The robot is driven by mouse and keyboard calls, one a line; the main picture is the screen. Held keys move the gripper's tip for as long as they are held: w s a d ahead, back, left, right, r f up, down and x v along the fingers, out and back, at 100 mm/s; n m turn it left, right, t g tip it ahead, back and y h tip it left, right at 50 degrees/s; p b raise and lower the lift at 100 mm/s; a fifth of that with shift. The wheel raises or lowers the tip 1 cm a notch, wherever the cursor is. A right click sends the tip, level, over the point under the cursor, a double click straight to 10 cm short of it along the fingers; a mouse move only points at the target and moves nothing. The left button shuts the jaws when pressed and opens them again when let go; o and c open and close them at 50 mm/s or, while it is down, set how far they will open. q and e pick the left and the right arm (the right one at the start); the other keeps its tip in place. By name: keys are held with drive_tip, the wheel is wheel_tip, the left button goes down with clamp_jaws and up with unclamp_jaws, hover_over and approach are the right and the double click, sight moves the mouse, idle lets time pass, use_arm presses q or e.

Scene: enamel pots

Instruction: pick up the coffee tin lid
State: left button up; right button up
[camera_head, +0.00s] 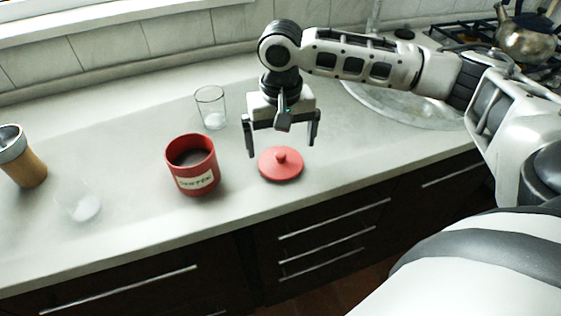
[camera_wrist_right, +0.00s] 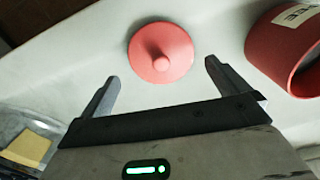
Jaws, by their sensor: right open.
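The coffee tin lid (camera_head: 281,165) is a red disc with a round knob, lying flat on the counter, knob up. It also shows in the right wrist view (camera_wrist_right: 161,52), ahead of the fingertips and between their lines. The red coffee tin (camera_head: 192,165) stands open and upright to the left of the lid, with a pale label; part of it shows in the right wrist view (camera_wrist_right: 285,50). My right gripper (camera_head: 281,146) is open and empty, pointing down above the lid and apart from it. My left gripper is not in view.
A clear glass (camera_head: 211,107) stands behind the tin. A sink (camera_head: 400,104) and a stove with a kettle (camera_head: 525,36) are at the right. The counter's front edge is close to the lid.

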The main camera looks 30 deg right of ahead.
sight(280, 154)
drive_tip(key=f, duration=0.4)
drive_tip(key=shift+s+a, duration=0.15)
drive_tip(key=shift+a, duration=0.05)
drive_tip(key=c, duration=0.8)
drive_tip(key=shift+r, duration=0.1)
